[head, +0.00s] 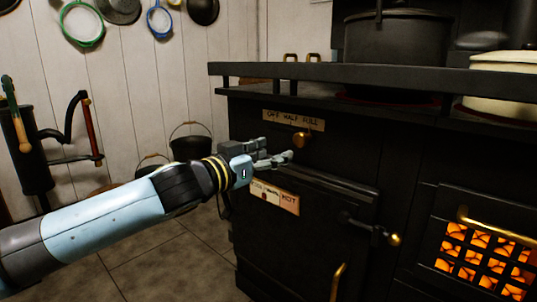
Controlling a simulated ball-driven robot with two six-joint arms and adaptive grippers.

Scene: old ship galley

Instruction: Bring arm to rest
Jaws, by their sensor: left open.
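My left arm comes in from the left, light blue and dark grey. My left gripper (279,157) is open and empty in front of the black stove (255,235). I cannot tell whether a fingertip touches the stove front. My right gripper is not in view.
A dark rail (400,77) runs along the stove top, with a large black pot (395,45) behind it. A fire glows behind a grate (480,258) at the right. Black buckets (190,142) and a hand pump (85,130) stand at the left. Floor (150,265) shows below my arm.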

